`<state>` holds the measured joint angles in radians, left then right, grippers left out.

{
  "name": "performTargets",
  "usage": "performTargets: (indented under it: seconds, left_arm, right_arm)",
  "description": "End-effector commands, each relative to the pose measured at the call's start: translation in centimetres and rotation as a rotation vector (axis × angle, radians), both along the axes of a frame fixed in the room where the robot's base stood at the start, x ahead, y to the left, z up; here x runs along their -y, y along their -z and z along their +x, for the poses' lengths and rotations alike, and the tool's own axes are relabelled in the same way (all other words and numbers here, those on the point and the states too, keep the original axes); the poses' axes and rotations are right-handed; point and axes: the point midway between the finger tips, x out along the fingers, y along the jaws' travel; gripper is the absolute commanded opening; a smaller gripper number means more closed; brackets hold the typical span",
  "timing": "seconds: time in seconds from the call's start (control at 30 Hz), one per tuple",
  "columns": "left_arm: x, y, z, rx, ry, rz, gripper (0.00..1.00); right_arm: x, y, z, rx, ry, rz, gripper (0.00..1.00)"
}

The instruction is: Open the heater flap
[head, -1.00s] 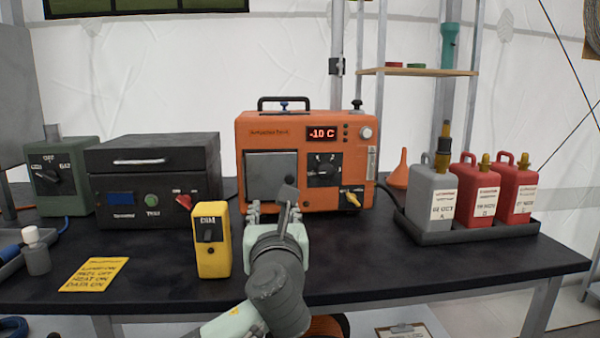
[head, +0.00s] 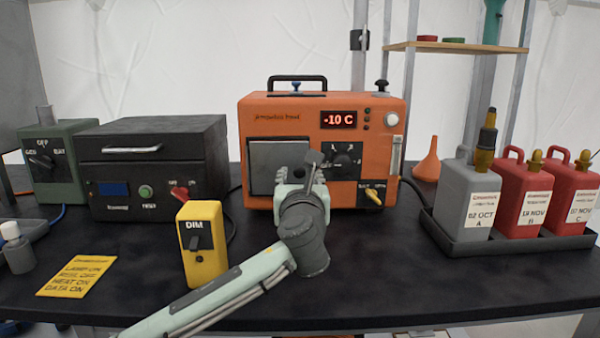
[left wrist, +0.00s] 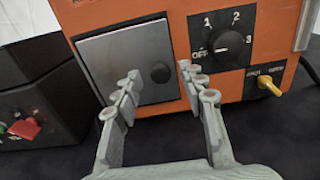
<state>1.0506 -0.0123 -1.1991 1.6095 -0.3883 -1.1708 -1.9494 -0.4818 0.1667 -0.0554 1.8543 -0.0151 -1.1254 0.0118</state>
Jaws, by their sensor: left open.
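The orange heater (head: 290,107) stands on the dark table, its display reading -10 C. Its grey flap (head: 278,158) is a square plate on the left of the front and looks closed. My left gripper (head: 302,178) is in front of the heater's lower front. My right gripper is not in view.
A dial (left wrist: 228,45) and a yellow toggle (left wrist: 270,87) sit right of the flap. A yellow DIM box (head: 203,245) stands left of my arm. A black case (head: 150,165) is left of the heater. A tray (head: 475,246) with canisters lies at right.

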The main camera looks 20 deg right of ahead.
Motion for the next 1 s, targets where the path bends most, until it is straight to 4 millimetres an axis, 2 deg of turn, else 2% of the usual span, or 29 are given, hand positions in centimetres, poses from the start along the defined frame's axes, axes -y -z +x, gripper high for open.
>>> performTargets:
  seconds: [0.2,0.47,0.8,1.0]
  left_arm:
    - [0.4,0.0,1.6,-0.001,-0.001,0.0,0.41]
    - [0.5,0.0,1.7,0.0,0.0,0.0,0.4]
    - [0.5,0.0,1.6,0.0,0.0,0.0,0.0]
    - [0.5,0.0,1.6,0.0,0.0,0.0,0.0]
  right_arm:
    - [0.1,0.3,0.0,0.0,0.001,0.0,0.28]
    - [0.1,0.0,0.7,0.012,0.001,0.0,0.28]
    - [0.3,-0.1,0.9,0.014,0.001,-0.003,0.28]
    - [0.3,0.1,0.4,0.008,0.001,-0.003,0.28]
